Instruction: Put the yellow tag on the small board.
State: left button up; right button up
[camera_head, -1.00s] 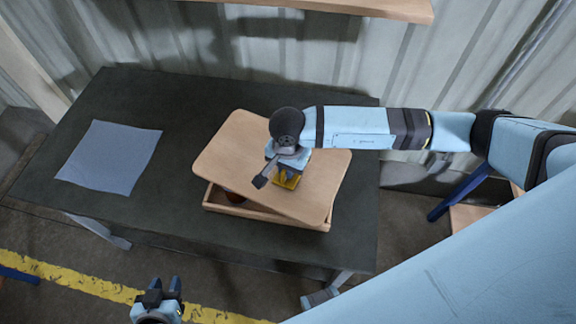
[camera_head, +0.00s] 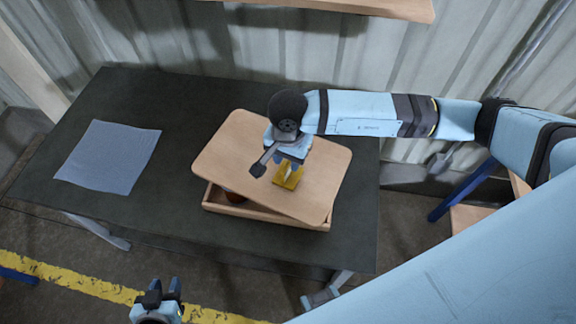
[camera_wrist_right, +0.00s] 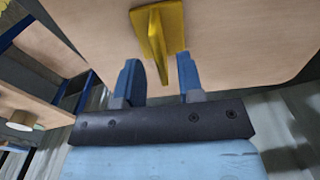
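The yellow tag (camera_head: 288,177) rests on a wooden board (camera_head: 325,165), and it has an upright fin. The board lies skewed across a wooden tray (camera_head: 265,211). My right gripper (camera_head: 283,162) is just above the tag. My left gripper (camera_head: 165,286) is open and empty, low in the head view in front of the table.
The dark table (camera_head: 150,220) carries a blue-grey sheet (camera_head: 108,157) on its left. A brown object (camera_head: 235,197) shows partly under the board in the tray. Bare table lies between sheet and tray. A wooden shelf (camera_head: 350,8) is on the wall behind.

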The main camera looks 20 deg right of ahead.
aim_at(288, 163)
notch_tip(288, 163, up, 8)
jog(key=shift+f+b, duration=0.1)
jog(key=shift+b, duration=0.25)
dwell(0.4)
